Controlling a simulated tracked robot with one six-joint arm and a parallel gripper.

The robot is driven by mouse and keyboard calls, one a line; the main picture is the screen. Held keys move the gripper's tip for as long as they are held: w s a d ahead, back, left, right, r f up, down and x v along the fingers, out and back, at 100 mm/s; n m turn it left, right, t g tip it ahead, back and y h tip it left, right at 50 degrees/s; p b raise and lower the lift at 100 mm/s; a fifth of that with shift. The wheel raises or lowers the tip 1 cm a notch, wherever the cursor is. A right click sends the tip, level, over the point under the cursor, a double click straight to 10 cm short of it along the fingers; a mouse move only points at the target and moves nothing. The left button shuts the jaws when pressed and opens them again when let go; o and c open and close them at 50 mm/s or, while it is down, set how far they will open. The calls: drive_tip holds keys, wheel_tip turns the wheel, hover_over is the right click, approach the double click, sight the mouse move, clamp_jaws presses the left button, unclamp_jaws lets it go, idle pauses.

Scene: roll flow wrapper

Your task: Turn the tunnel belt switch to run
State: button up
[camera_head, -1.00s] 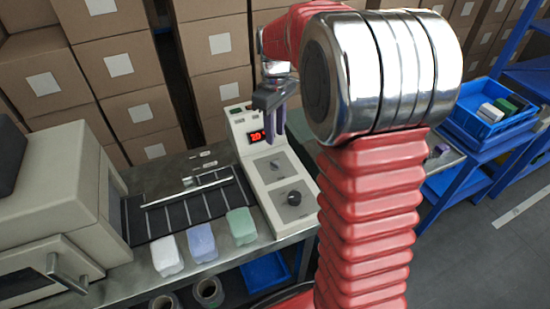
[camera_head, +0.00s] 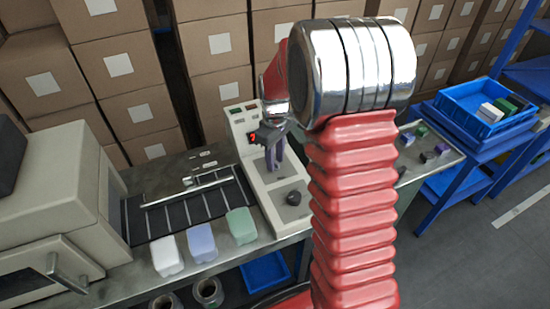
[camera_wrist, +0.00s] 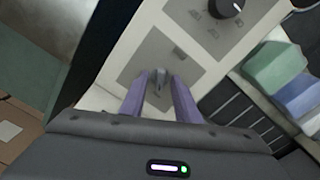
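The control panel (camera_head: 262,187) of the wrapper is a pale sloped console with a red display. A small grey lever switch (camera_wrist: 158,77) sits on a grey plate in the wrist view; I cannot read its label. In the head view my gripper hides it. My gripper (camera_wrist: 160,82) is open, with its two purple fingers on either side of the switch and gaps visible between; I cannot tell how deep the tips reach. My gripper also shows over the upper plate in the head view (camera_head: 273,165). A black round knob (camera_wrist: 231,8) sits on the other plate, apart from my gripper.
White, blue and green blocks (camera_head: 201,243) lie left of the panel, beside a dark slatted conveyor (camera_head: 200,207). A large beige machine (camera_head: 60,195) stands at left. Stacked cartons (camera_head: 220,70) stand behind. A blue crate (camera_head: 465,105) is at right.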

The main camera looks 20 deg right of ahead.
clamp_jaws()
idle(0.3)
drive_tip(key=shift+m, duration=0.4)
drive_tip(key=m, duration=1.1)
drive_tip(key=shift+w, duration=0.1)
idle(0.5)
unclamp_jaws()
